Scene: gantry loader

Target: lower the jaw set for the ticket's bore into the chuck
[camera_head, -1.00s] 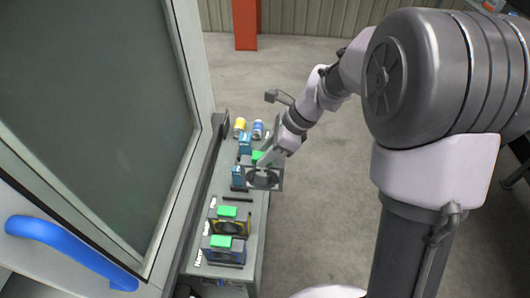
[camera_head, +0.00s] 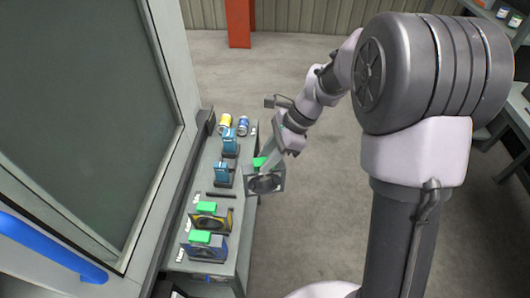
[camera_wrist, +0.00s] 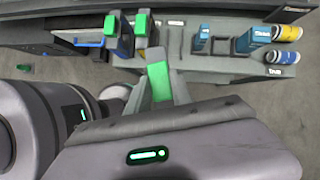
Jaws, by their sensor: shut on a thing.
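My gripper (camera_head: 264,164) is shut on the green grip block of a grey jaw set (camera_head: 265,184) with a dark round face. The jaw set hangs just beyond the right edge of the narrow bench. The wrist view shows the green block (camera_wrist: 159,80) between my fingers. Two other jaw sets with green blocks stand on the bench: one with a yellow ring (camera_head: 212,220) and a blue one (camera_head: 205,246). I see neither the chuck nor a readable ticket.
On the bench (camera_head: 243,195) also stand two blue upright items (camera_head: 230,142) (camera_head: 222,175), a yellow can (camera_head: 224,121) and a blue can (camera_head: 243,125). A machine panel with a blue handle (camera_head: 50,247) rises at left. The floor right of the bench is clear.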

